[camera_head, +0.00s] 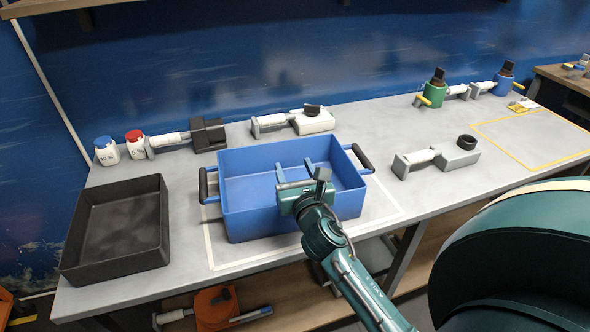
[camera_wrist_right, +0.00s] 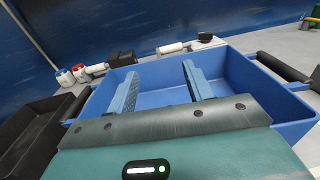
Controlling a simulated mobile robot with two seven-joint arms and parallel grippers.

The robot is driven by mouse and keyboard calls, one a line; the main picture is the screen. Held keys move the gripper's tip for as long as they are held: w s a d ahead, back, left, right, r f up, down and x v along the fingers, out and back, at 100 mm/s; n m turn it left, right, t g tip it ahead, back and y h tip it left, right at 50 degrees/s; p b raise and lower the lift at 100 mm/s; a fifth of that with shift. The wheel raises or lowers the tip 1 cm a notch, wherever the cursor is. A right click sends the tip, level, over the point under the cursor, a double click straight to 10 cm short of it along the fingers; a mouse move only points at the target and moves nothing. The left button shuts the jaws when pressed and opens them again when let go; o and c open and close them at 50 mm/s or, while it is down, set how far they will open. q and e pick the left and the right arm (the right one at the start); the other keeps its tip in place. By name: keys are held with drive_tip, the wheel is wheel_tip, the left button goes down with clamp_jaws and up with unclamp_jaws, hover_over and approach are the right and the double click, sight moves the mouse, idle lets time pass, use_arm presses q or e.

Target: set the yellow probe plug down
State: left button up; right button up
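I cannot make out a yellow probe plug for certain. A small yellow item (camera_head: 518,106) lies at the right end of the bench, by the yellow-outlined area, too small to identify. My right gripper (camera_head: 294,168) is over the blue crate (camera_head: 265,222), its fingers reaching over the crate's inside. In the right wrist view, the two blue fingers (camera_wrist_right: 158,90) stand wide apart with only the blue crate (camera_wrist_right: 262,88) behind the gap, so the gripper is open and empty. My left gripper is not in view.
A black tray (camera_head: 116,264) stands left of the crate. Two bottles, one blue-capped (camera_head: 106,152) and one red-capped (camera_head: 136,144), stand behind it. White-and-black devices (camera_head: 310,120) line the back. A grey-white device (camera_head: 438,160) lies right of the crate; the yellow-outlined area (camera_head: 540,135) looks mostly clear.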

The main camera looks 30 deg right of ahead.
drive_tip(key=shift+r, duration=0.2)
drive_tip(key=b+v, duration=0.1)
drive_tip(key=v, duration=1.1)
drive_tip(key=s+a+f+m+g+y, duration=0.3)
drive_tip(key=a+f+m, duration=0.3)
drive_tip(key=m, duration=0.8)
drive_tip(key=s+a+f+m+g+y, duration=0.3)
drive_tip(key=s+a+f+m+y, duration=0.2)
drive_tip(key=f+m, duration=0.7)
drive_tip(key=a+m+y, duration=0.1)
drive_tip(key=a+m, duration=0.1)
drive_tip(key=m, duration=0.1)
drive_tip(key=shift+s+a+f, duration=0.2)
drive_tip(key=shift+s+a, duration=0.1)
drive_tip(key=shift+s, duration=0.1)
